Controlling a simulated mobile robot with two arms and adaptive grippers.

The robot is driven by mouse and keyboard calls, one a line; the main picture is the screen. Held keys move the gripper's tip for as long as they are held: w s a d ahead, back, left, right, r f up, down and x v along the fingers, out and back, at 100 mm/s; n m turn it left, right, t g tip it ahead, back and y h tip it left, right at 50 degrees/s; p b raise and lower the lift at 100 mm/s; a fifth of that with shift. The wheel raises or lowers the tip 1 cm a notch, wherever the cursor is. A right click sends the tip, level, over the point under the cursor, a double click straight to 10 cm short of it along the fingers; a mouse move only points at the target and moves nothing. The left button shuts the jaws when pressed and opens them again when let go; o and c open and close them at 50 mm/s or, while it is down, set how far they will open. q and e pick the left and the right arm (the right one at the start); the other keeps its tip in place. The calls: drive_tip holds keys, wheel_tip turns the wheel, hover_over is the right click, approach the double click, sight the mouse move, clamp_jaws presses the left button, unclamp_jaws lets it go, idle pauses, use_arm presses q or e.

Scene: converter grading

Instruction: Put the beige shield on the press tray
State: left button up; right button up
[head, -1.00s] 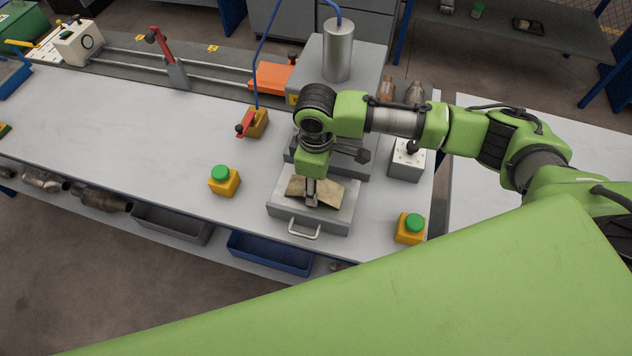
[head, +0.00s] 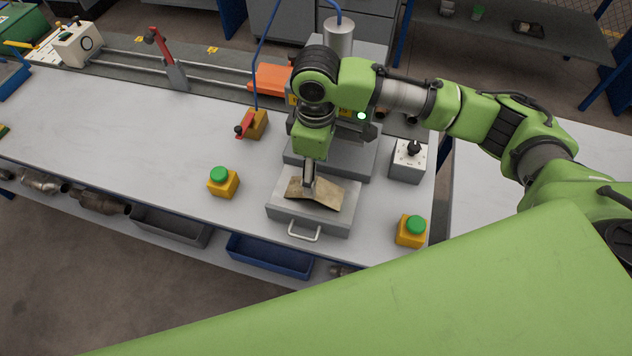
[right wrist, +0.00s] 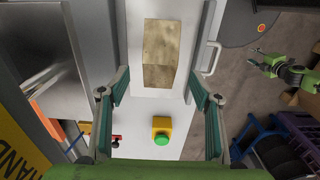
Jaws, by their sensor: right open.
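The beige shield (head: 318,195), a bent tan plate, lies on the grey press tray (head: 283,212), which has a handle at its front. In the right wrist view the shield (right wrist: 161,50) lies on the pale tray (right wrist: 134,12) between and beyond the open fingers. My right gripper (head: 309,182) is above the shield, pointing down. In the right wrist view the gripper (right wrist: 158,97) is open with nothing between its fingertips. My left gripper is not in view.
Two yellow boxes with green buttons, left (head: 223,182) and right (head: 410,231), flank the tray. A grey switch box (head: 407,161) stands to the right. The press cylinder (head: 338,36) rises behind my arm. Left bench surface is mostly clear.

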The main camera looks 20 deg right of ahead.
drive_tip(key=shift+r, duration=2.6)
